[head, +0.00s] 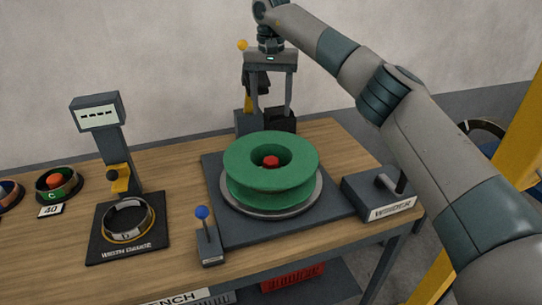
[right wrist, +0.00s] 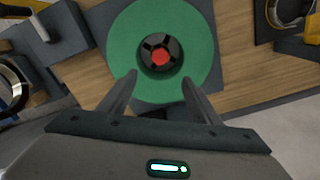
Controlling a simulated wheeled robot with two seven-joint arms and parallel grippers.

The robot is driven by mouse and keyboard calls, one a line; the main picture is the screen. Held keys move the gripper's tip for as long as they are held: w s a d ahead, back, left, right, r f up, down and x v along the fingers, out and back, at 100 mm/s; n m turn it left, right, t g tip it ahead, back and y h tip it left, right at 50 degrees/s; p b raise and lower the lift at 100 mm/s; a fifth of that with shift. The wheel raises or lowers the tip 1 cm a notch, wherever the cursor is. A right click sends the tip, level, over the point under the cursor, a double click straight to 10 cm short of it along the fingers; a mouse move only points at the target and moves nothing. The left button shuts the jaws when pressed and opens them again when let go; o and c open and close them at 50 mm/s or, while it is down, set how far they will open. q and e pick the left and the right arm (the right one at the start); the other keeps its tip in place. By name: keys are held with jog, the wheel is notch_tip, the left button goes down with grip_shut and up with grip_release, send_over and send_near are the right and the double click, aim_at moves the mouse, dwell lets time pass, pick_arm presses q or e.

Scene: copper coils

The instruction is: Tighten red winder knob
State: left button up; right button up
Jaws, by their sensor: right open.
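The red winder knob (head: 271,161) sits in the centre hole of a green spool (head: 252,150) on the winder's round plate (head: 298,208). In the right wrist view the red knob (right wrist: 160,57) shows at the middle of a dark hub inside the green spool (right wrist: 126,40). My right gripper (head: 271,112) is open and empty, with its fingers pointing down behind and above the spool. In the right wrist view its two fingers (right wrist: 158,86) stand apart over the spool's edge, short of the knob. My left gripper is not in view.
A box labelled WINDER (head: 385,207) with a lever stands right of the spool. A blue-knobbed lever (head: 204,228) stands in front. A width gauge (head: 98,112) holds a ring on the left. A dark stand with a yellow part (head: 248,122) is behind the spool.

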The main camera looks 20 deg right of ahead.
jog(key=f, duration=0.1)
jog(key=p, duration=0.1)
send_near(271, 160)
notch_tip(271, 160, down, 8)
jog(key=p, duration=0.2)
jog(key=shift+r+p, duration=0.1)
jog(key=shift+p, duration=0.25)
jog(key=shift+f, duration=0.25)
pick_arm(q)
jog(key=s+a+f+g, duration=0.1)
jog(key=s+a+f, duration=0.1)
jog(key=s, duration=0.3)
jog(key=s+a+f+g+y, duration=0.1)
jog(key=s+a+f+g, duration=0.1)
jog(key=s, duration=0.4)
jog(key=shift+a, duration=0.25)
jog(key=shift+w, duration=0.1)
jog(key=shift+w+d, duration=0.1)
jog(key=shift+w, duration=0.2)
pick_arm(e)
jog(key=c, duration=1.1)
